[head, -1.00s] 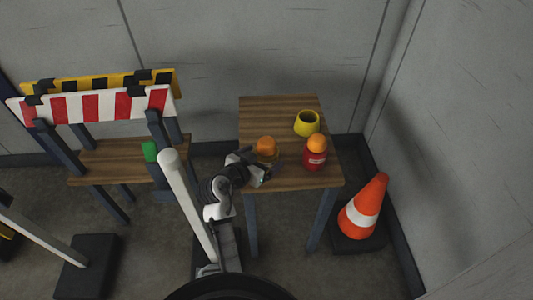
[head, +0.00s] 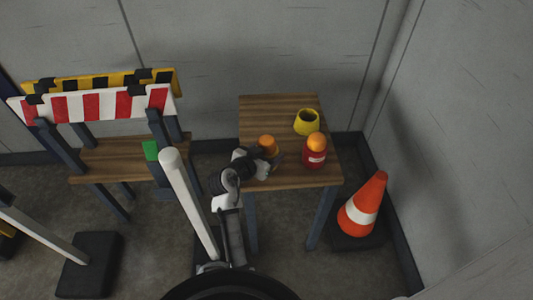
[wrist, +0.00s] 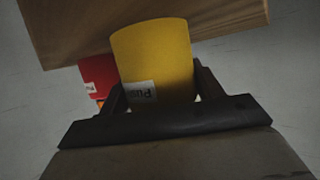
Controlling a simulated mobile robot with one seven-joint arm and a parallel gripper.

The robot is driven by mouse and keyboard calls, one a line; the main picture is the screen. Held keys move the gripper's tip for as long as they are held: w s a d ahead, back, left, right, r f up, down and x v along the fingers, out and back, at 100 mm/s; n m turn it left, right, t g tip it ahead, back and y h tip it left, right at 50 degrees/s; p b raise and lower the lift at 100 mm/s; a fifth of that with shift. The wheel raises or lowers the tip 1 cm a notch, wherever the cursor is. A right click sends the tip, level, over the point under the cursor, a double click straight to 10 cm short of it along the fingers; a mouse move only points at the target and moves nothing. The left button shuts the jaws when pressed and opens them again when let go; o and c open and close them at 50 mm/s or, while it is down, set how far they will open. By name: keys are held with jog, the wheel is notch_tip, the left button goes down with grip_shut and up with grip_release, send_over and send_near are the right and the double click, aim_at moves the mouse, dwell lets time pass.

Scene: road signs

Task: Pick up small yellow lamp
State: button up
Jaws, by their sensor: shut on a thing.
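The small yellow lamp (wrist: 153,58) fills the middle of the wrist view, a yellow cylinder with a white label low on its front. In the head view its orange dome (head: 268,142) shows near the left side of the wooden table, with most of the body hidden by my gripper (head: 269,156). In the wrist view my gripper (wrist: 160,92) has a dark finger on each side of the yellow body and is shut on it. I cannot tell whether the lamp's base touches the table.
A red lamp (head: 314,158) with an orange dome stands on the wooden table (head: 270,105), right of my gripper. A yellow open-topped cup (head: 307,128) stands behind it. A traffic cone (head: 364,205) is on the floor at right. A white post (head: 190,205) rises left of my arm.

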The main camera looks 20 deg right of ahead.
jog(key=shift+r, duration=0.1)
notch_tip(320, 180, up, 20)
dwell(0.5)
